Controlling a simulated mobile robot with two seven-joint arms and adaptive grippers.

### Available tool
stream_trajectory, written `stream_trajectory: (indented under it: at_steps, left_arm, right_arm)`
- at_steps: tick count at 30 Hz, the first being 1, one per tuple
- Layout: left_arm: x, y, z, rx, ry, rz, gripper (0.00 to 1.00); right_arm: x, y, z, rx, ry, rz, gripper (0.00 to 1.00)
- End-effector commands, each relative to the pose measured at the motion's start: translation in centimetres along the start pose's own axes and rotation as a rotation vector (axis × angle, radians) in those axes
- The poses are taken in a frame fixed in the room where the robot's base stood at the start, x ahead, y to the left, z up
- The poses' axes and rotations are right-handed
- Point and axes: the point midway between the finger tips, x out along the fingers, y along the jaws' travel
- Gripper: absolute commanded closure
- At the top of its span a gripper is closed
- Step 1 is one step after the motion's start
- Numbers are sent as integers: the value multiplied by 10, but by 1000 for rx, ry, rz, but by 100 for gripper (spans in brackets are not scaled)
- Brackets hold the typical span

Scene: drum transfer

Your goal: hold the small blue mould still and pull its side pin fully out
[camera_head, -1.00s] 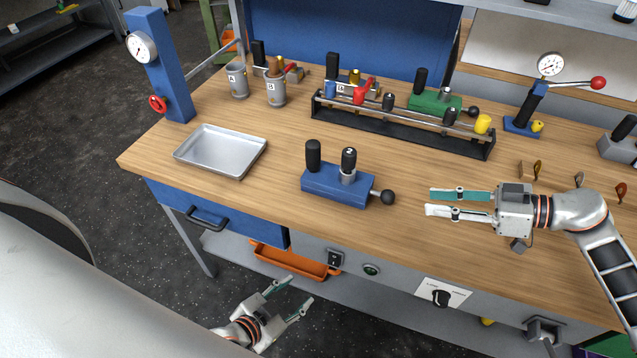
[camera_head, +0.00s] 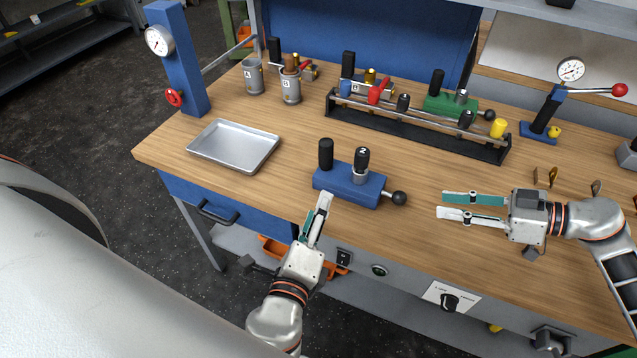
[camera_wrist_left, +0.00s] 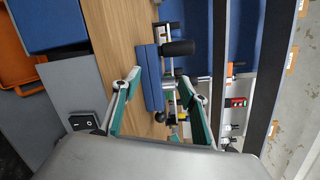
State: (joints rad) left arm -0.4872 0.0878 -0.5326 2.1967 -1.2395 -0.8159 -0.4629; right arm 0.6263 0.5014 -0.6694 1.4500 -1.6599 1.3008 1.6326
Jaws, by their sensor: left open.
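The small blue mould (camera_head: 346,187) lies on the wooden bench near its front edge. It has a black upright handle (camera_head: 326,154), a black-topped plug (camera_head: 362,160) in a metal collar, and a side pin with a black ball knob (camera_head: 399,198) at its right end. My left gripper (camera_head: 317,218) is open at the bench's front edge, just in front of the mould, and is apart from it. In the left wrist view the mould (camera_wrist_left: 151,78) shows beyond the open fingers. My right gripper (camera_head: 456,206) is open and empty, right of the ball knob, fingers pointing left.
A metal tray (camera_head: 216,160) lies left of the mould. A black rack (camera_head: 430,134) with rods and several fittings stands behind it. Two metal cups (camera_head: 290,88) stand at the back left, near a blue column with a gauge (camera_head: 179,62). The bench between mould and right gripper is clear.

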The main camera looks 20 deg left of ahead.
Motion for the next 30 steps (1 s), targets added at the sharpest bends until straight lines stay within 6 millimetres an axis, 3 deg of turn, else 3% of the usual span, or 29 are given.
stream_trajectory:
  at_steps: [12,18,24,30]
  left_arm:
    - [40,-9,12,739,-64,-27,57]
    - [54,-13,17,1029,-91,-22,57]
    - [61,-15,20,1184,-108,-17,57]
    - [74,-16,21,1216,-111,-16,57]
  right_arm:
    - [0,0,0,0,0,0,72]
    - [0,0,0,0,0,0,72]
    - [0,0,0,0,0,0,72]
    - [0,0,0,0,0,0,72]
